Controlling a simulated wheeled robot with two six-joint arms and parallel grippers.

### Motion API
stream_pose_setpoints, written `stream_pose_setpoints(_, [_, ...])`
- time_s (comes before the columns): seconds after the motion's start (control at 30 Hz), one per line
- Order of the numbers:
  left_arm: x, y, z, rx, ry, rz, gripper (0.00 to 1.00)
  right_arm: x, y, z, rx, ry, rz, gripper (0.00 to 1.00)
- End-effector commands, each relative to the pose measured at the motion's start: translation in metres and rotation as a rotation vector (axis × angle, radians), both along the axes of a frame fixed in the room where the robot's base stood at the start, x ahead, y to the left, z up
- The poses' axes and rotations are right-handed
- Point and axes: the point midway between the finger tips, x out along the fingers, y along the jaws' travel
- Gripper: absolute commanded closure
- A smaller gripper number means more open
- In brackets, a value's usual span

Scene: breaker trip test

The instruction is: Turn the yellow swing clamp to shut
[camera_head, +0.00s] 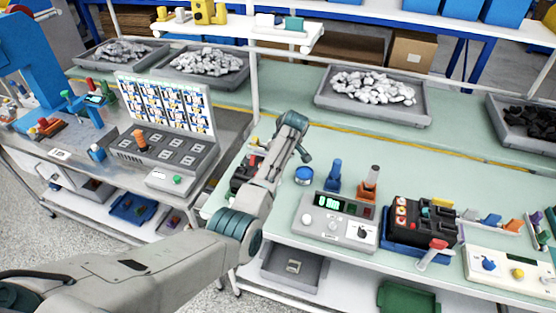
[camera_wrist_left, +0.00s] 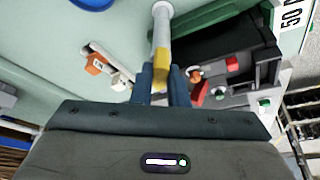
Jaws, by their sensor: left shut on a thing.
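The yellow grip of the swing clamp (camera_wrist_left: 161,62) shows in the left wrist view, at the end of a pale rod that runs to the top edge. My left gripper (camera_wrist_left: 162,78) is shut on this yellow part, with one dark blue finger on each side. A black device (camera_wrist_left: 235,50) with red, green and white buttons lies right beside the fingers. In the head view my left arm reaches over the bench and its wrist hides the clamp and fingers; part of the black device (camera_head: 243,174) shows left of the forearm. My right gripper is not in view.
An orange and white connector (camera_wrist_left: 97,64) lies left of the fingers. In the head view a blue round pot (camera_head: 303,176), a grey meter box (camera_head: 335,222) and a black breaker unit (camera_head: 422,222) stand right of the arm. Grey bins (camera_head: 372,108) line the back.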

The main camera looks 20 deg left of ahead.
Motion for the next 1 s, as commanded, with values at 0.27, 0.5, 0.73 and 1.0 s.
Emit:
stream_pose_setpoints(0.27, [0.003,-0.001,-0.004,0.000,-0.002,0.256,1.00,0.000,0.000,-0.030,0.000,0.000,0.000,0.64])
stream_pose_setpoints(0.5, [0.004,-0.001,-0.003,0.000,-0.002,0.440,1.00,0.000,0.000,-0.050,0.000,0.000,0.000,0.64])
stream_pose_setpoints(0.73, [0.004,-0.001,-0.001,-0.001,-0.002,0.555,1.00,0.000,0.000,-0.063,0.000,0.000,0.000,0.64])
stream_pose_setpoints(1.0, [0.004,-0.001,0.000,-0.001,-0.002,0.613,1.00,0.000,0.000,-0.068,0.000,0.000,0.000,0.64])
